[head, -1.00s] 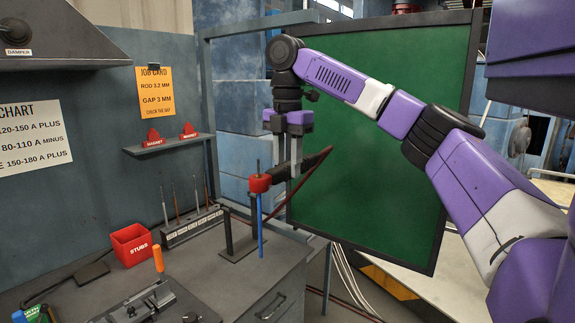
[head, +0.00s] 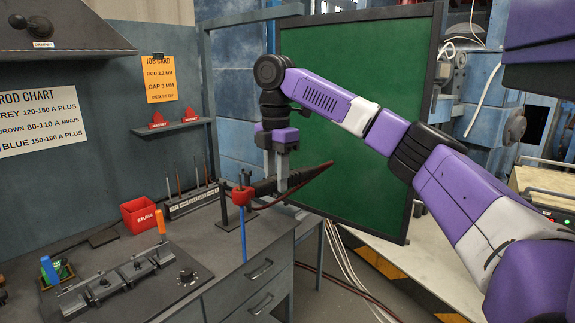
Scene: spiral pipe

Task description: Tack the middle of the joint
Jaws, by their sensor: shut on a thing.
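My gripper (head: 281,178) is shut on the dark handle of an electrode holder (head: 268,188) and holds it above the right end of the bench. The holder has a red head (head: 242,195) at its left end, and a blue rod (head: 243,236) hangs down from it. A dark clamp fixture (head: 122,281) with steel bars lies on the bench at lower left, apart from the rod. The joint itself is too small to make out there.
A red stubs box (head: 142,216) and a rod rack (head: 190,203) stand at the back of the bench. A dark holder stand (head: 223,207) is behind the rod. A black knob (head: 187,276) sits right of the fixture. A green screen (head: 365,120) stands behind my arm.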

